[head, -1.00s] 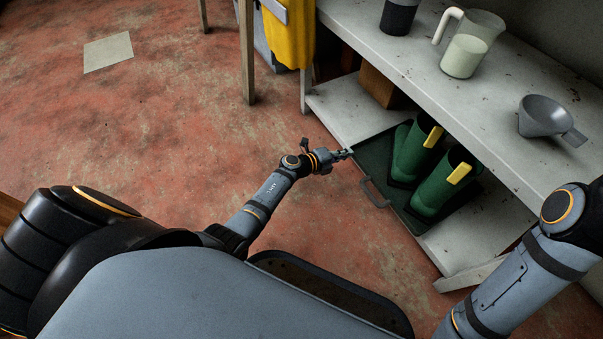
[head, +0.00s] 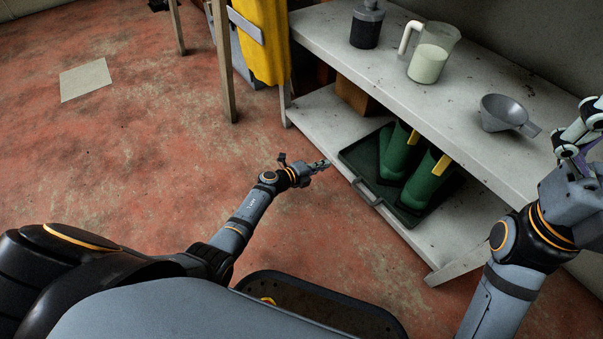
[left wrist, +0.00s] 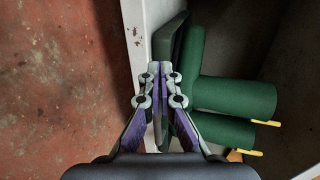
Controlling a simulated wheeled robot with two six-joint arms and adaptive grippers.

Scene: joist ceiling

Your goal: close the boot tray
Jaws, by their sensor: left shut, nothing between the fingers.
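My left gripper (head: 321,165) is shut and empty, by the shelf's front edge near the tray's left front corner. In the left wrist view its fingertips (left wrist: 160,72) are together beside the tray's edge (left wrist: 170,35); contact is unclear. My right gripper (head: 580,132) is high at the right edge, partly cut off.
The upper shelf (head: 455,110) holds a dark bottle (head: 367,25), a milk jug (head: 430,60) and a grey funnel (head: 505,113). A cardboard box (head: 355,97) stands on the lower shelf (head: 315,107), left of the tray. The red floor (head: 150,150) at left is mostly clear.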

